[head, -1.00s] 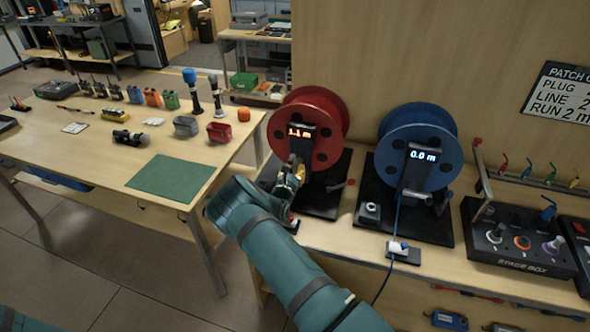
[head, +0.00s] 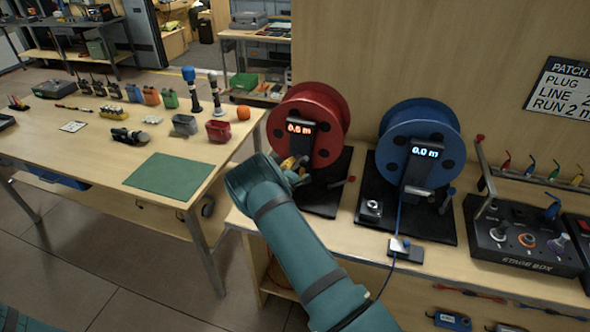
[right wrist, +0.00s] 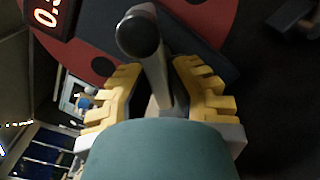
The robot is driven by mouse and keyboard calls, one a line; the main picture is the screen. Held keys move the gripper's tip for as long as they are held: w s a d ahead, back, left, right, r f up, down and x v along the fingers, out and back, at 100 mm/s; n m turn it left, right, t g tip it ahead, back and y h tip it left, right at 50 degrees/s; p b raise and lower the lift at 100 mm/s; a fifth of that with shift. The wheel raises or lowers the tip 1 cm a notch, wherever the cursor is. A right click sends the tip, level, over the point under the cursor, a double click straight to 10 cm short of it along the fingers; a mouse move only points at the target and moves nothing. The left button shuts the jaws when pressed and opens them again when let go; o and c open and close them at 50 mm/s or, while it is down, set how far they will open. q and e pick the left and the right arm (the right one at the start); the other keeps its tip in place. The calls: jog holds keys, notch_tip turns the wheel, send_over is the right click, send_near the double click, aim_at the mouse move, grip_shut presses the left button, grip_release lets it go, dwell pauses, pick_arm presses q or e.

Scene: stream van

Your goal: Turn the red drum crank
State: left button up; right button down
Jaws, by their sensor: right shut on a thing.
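The red drum (head: 331,107) stands upright on a black base (head: 320,203) on the right bench. Its display (head: 299,128) reads roughly 0.6 m; the last digit is hard to read. My right gripper (head: 294,167) is at the drum's lower left front, its fingers partly hidden behind my own forearm. The rest of the crank is hidden. My left gripper is out of view.
A blue drum (head: 421,133) with a 0.0 m display stands close to the right. A red-tipped lever (head: 350,180) sits at the red drum's right. The stage box (head: 522,240) is farther right. The left table (head: 100,160) holds a green mat (head: 168,178) and small gear.

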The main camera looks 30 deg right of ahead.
jog(key=shift+d+m+b, duration=0.1)
jog(key=shift+m+b, duration=0.45)
jog(key=shift+m, duration=0.45)
jog(key=shift+m+b, duration=0.75)
jog(key=shift+m, duration=0.15)
jog(key=m+b, duration=0.4)
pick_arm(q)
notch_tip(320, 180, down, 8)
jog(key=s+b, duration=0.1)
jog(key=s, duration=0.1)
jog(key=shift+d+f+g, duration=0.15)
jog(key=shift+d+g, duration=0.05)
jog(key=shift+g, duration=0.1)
pick_arm(e)
jog(key=shift+r+m, duration=0.15)
jog(key=shift+m, duration=0.45)
jog(key=shift+r, duration=0.1)
jog(key=c, duration=0.9)
grip_release()
jog(key=shift+w, duration=0.1)
jog(key=shift+f, duration=0.2)
